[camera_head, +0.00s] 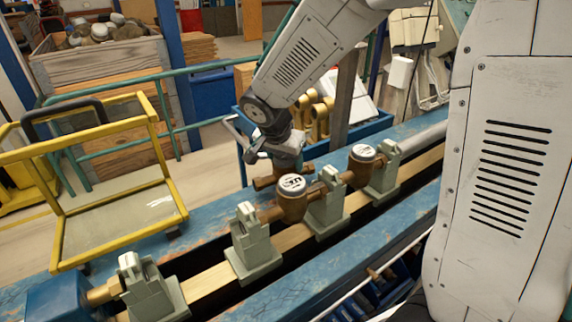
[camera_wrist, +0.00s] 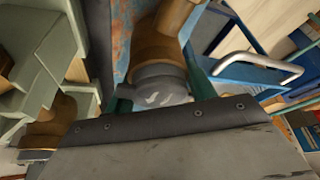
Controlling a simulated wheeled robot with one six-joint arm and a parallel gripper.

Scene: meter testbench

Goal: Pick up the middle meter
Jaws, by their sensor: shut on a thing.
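My gripper (camera_head: 284,148) is shut on a brass meter (camera_head: 263,183), behind the row of clamps in the head view. In the wrist view this held meter (camera_wrist: 160,88) shows a grey cap with white marks and a brass body, between the fingers of my gripper (camera_wrist: 148,65). Its brass pipe ends stick out to both sides below my gripper. Two other brass meters with white-topped caps sit in the row: a nearer one (camera_head: 292,197) and a farther one (camera_head: 362,165). The nearer one partly overlaps the held meter in the head view.
Grey-green clamps (camera_head: 250,245) stand along a wooden strip on the blue bench (camera_head: 300,295). The span between the two nearest clamps is empty. A blue crate (camera_head: 376,127) with brass parts stands behind. A yellow cart (camera_head: 58,240) is at left.

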